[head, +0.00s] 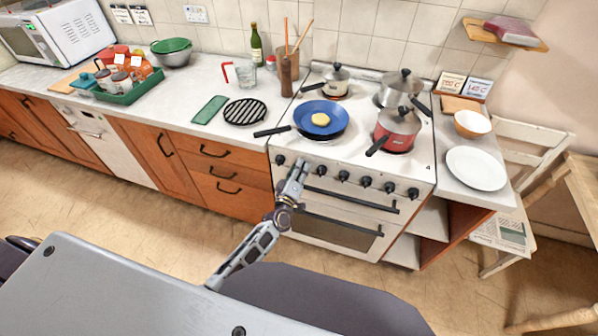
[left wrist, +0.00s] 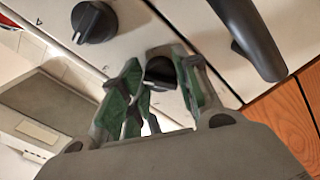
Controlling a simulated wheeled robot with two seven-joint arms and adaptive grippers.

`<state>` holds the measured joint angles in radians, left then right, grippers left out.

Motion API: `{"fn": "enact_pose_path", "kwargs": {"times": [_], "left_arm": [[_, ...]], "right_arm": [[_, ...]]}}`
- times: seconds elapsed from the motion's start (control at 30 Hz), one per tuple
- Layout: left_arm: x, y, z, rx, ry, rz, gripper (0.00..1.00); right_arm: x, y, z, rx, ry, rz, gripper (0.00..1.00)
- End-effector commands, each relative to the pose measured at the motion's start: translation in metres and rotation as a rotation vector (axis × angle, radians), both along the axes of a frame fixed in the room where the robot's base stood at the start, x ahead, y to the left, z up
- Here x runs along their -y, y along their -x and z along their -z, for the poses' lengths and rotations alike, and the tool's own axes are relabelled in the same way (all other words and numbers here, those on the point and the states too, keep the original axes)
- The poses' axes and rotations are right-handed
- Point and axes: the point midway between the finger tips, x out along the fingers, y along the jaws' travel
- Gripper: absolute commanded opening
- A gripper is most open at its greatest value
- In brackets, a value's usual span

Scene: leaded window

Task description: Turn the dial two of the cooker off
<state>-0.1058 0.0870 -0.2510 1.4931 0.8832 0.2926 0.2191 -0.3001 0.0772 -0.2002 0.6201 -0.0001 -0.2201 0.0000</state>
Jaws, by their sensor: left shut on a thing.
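The white cooker (head: 352,194) has a row of black dials along its front edge. My left gripper (head: 298,166) reaches up to the left part of this row and covers the second dial from the left. In the left wrist view the gripper's green-lined fingers (left wrist: 153,92) are closed around a black dial (left wrist: 161,71), which I take to be dial two. Its pointer direction cannot be told. The first dial (head: 280,160) and the third dial (head: 322,170) are free on either side in the head view. My right gripper is not in view.
A blue pan (head: 318,107) with a yellow round food piece, a red pot (head: 397,125) and other pots stand on the hob. Wooden drawers (head: 222,165) adjoin on the left.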

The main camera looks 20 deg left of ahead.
Motion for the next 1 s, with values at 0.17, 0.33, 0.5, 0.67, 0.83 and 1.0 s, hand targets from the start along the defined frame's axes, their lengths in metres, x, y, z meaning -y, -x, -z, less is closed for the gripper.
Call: {"fn": "enact_pose_path", "kwargs": {"times": [0.17, 0.33, 0.5, 0.67, 0.83, 1.0], "left_arm": [[0.001, 0.000, 0.002, -0.006, 0.162, 0.001, 0.08], [0.001, 0.000, 0.001, -0.010, 0.324, 0.000, 0.08], [0.000, 0.000, 0.001, -0.017, 0.486, 0.000, 0.08], [0.000, 0.000, 0.002, -0.022, 0.637, 0.000, 0.08], [0.000, 0.000, 0.001, -0.028, 0.794, -0.001, 0.08], [0.000, 0.000, 0.000, -0.032, 0.926, 0.000, 0.08]], "right_arm": [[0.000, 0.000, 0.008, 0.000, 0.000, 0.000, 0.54], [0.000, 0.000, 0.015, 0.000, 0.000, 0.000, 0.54], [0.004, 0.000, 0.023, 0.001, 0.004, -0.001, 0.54], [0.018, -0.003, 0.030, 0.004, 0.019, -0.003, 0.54], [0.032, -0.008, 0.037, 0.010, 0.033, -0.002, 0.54], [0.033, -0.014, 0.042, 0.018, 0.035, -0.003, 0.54]]}}
